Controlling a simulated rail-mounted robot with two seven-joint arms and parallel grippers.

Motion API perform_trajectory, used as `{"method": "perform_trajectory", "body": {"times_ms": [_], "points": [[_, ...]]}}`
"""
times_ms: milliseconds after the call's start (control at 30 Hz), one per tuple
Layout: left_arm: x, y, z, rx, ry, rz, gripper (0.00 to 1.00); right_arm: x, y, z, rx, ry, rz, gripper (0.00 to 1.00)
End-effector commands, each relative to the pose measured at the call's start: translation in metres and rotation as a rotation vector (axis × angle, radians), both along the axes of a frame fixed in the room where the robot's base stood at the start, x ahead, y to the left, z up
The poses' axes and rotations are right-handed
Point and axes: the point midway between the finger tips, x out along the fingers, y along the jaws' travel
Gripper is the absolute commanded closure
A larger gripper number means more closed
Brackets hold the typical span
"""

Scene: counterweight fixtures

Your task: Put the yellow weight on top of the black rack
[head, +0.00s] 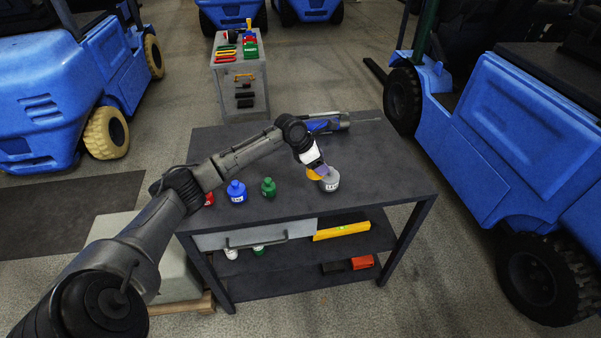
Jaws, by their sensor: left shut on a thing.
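My left gripper (317,168) reaches over the black rack (285,207), a dark table-like frame with a lower shelf. It is shut on the yellow weight (313,175), which is mostly hidden behind the gripper and a grey weight (331,183). The yellow weight is at the rack's top, right of centre, close beside the grey one. I cannot tell whether it touches the surface or the grey weight. A blue weight (237,194) and a green weight (268,188) stand upright on the top, left of the gripper. My right gripper is not in view.
A red weight (208,199) is partly hidden by my left arm. A blue-and-grey tool (328,123) lies at the back of the top. A yellow level (342,231) lies on the lower shelf. Blue forklifts (520,140) flank the rack. The top's right side is clear.

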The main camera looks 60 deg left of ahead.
Motion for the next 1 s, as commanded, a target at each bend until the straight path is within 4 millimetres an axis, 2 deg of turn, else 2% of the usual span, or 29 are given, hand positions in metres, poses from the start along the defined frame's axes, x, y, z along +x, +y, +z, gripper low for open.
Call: {"method": "perform_trajectory", "body": {"times_ms": [33, 200, 400, 767, 1000], "points": [[-0.005, 0.011, -0.007, 0.002, -0.002, 0.003, 0.96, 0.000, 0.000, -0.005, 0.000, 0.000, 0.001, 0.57], [-0.017, 0.035, -0.023, 0.001, -0.004, 0.002, 0.96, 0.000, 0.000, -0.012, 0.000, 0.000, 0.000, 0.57], [-0.027, 0.055, -0.035, -0.001, -0.004, 0.001, 0.96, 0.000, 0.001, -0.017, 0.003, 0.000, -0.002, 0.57], [-0.031, 0.063, -0.043, 0.000, -0.006, -0.001, 0.96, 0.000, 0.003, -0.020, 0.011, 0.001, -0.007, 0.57], [-0.031, 0.062, -0.069, -0.001, -0.005, -0.003, 0.96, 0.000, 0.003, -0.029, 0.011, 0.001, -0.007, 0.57]]}}
